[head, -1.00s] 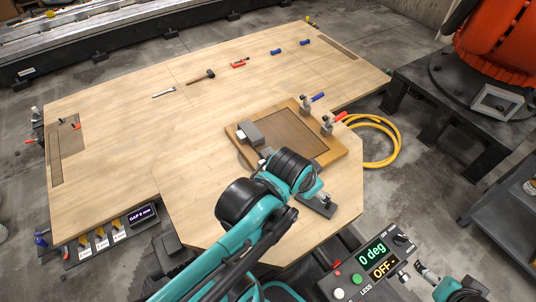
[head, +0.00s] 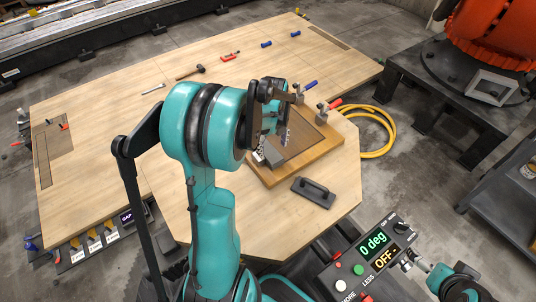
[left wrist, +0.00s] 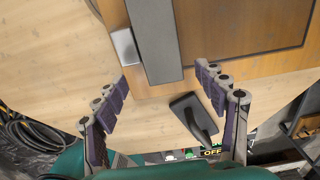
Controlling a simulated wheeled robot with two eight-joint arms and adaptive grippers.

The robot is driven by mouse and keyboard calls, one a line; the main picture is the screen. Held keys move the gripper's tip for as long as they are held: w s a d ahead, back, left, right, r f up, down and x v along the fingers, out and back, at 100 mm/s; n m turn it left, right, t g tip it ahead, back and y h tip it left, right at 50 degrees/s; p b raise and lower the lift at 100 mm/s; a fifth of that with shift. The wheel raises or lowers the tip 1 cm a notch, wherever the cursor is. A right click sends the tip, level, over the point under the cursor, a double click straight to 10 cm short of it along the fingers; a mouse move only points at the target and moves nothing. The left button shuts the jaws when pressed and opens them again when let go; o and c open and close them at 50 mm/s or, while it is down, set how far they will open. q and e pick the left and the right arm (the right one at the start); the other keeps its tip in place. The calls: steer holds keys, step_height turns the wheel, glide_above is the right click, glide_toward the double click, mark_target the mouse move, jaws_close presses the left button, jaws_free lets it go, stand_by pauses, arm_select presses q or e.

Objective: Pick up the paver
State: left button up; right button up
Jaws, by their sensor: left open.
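A dark grey oblong block (head: 272,154), which may be the paver, lies at the left part of a wooden board (head: 300,166) on the table; my left arm partly hides it. In the left wrist view the block (left wrist: 155,40) lies just beyond my open left gripper (left wrist: 163,80), between the lines of its fingers, with nothing held. A lighter grey piece (left wrist: 125,47) touches its left side. In the head view the left gripper (head: 276,132) is over the board. My right gripper (head: 424,266) is beside the control panel, too small to tell its opening.
A black handled float (head: 313,192) lies on the table in front of the board. Clamps with blue and red handles (head: 323,111) stand at the board's far edge. The control panel (head: 368,258) is at the lower right. The table's far left is mostly clear.

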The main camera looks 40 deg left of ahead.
mark_target(274, 157)
arm_select(q)
steer(key=f+b, duration=0.1)
steer(key=f, duration=0.1)
steer(key=f+b, duration=0.1)
steer(key=f, duration=0.1)
steer(key=f+b, duration=0.1)
steer(key=f, duration=0.1)
steer(key=shift+w+d, duration=0.1)
steer(key=shift+d, duration=0.3)
steer(key=shift+r, duration=0.1)
jaws_close()
steer(key=shift+r, duration=0.15)
